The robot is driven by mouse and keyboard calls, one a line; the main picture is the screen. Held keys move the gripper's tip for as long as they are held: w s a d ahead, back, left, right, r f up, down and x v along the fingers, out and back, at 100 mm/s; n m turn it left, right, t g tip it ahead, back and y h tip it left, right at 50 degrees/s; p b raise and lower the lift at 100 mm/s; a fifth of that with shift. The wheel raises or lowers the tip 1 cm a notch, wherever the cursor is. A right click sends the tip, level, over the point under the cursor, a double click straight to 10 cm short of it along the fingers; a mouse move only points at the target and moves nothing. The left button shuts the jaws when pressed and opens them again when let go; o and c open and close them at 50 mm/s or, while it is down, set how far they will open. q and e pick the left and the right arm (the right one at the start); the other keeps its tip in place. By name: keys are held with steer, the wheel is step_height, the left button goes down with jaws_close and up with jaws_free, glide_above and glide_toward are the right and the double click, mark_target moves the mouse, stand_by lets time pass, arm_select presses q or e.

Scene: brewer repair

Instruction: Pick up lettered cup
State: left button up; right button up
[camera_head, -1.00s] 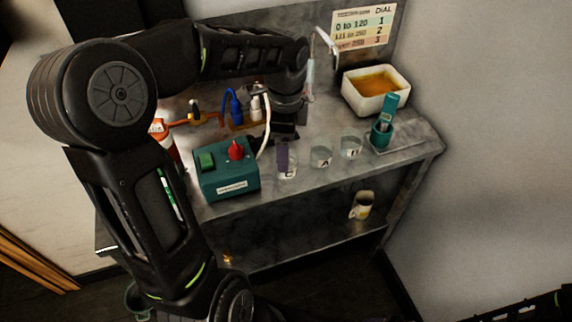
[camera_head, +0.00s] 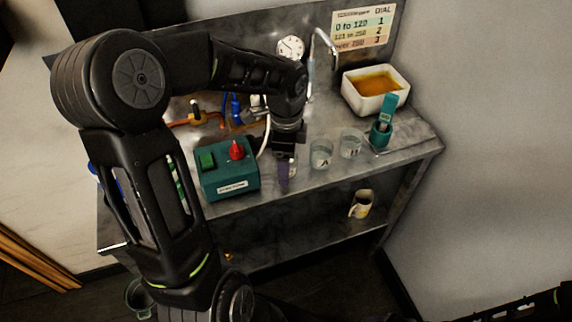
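Whether the fingers are open or closed on the cup is hidden. My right gripper is out of view.
A teal box with a red knob (camera_head: 222,173) stands close left of the gripper. A teal holder (camera_head: 381,135) and white bin (camera_head: 375,90) are at right. A tap (camera_head: 325,45) and gauge (camera_head: 290,47) stand behind. A mug (camera_head: 361,204) is on the lower shelf.

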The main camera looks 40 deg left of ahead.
arm_select(q)
steer(key=shift+c, duration=0.4)
steer(key=c, duration=1.4)
steer(key=shift+c, duration=0.2)
steer(key=shift+r, duration=0.3)
step_height(320, 180, up, 9)
steer(key=shift+r+b, duration=0.2)
steer(key=shift+b, duration=0.1)
stand_by(0.7)
